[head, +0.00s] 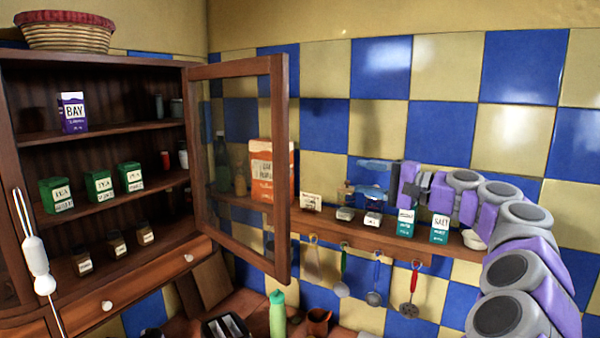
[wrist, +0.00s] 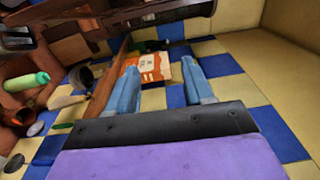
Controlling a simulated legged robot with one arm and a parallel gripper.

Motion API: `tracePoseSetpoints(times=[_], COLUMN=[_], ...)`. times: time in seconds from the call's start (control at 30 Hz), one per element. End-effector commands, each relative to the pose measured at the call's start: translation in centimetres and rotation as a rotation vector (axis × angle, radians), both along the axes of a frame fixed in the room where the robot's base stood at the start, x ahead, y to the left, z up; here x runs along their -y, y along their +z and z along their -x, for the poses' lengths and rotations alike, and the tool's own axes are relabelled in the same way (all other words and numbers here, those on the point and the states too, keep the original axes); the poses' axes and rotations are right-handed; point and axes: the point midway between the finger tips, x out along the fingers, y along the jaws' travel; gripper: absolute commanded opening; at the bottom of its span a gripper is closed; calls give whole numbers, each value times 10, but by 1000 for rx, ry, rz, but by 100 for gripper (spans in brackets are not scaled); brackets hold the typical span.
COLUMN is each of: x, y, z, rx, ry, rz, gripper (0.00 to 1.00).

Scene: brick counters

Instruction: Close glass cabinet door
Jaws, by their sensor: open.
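The glass cabinet door (head: 279,170) is a wooden frame with a clear pane. It stands swung open from the right side of the wooden cabinet (head: 100,142) in the head view. My gripper (head: 366,180) is to the right of the door's free edge, apart from it in the picture, in front of the wall shelf. In the wrist view, the blue fingers of my gripper (wrist: 160,84) are spread, with nothing held between them. An orange box (wrist: 165,68) appears beyond the gap. I cannot clearly make out the door in the wrist view.
The wall shelf (head: 345,232) carries an orange box (head: 262,190), small tins and cartons, with utensils hanging below. Cartons and jars stand inside the cabinet. A green bottle (head: 277,313) stands on the counter below the door. A wicker basket (head: 65,31) sits on the cabinet.

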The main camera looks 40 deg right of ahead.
Motion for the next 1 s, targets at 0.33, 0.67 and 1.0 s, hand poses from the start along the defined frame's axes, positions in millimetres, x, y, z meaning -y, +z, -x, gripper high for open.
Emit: tracePoseSetpoints(times=[0.33, 0.67, 1.0], x=[6, -11, -31], y=[3, 0, -2], z=[11, 17, -12], rx=[17, -5, -5], ry=[131, 232, 241], rz=[-14, 27, 30], gripper=[52, 52, 52])
